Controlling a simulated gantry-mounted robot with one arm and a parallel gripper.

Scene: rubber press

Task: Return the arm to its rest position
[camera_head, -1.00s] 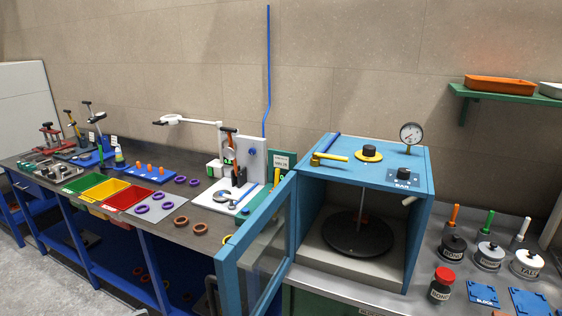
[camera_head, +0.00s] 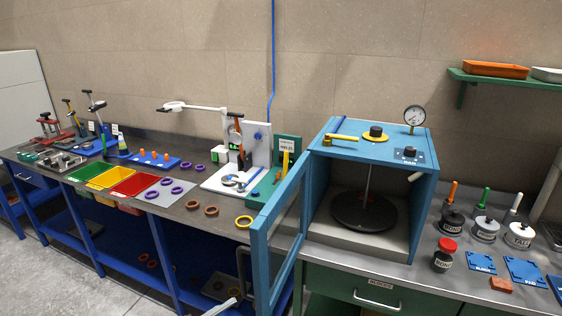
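My gripper and arm are not identifiable in the head view, so their pose and what the gripper may hold cannot be seen. The blue cabinet (camera_head: 421,221) stands on the right bench with its glazed door (camera_head: 262,262) swung open toward the front. A dark round plate (camera_head: 364,213) on a thin vertical rod is inside the cabinet.
Left bench holds green, yellow and red trays (camera_head: 134,187), purple rings, brown rings and a white stand (camera_head: 262,146). Lidded jars (camera_head: 445,255), blue plates (camera_head: 525,271) and a reddish block (camera_head: 501,284) are right of the cabinet. The open door projects over the bench front.

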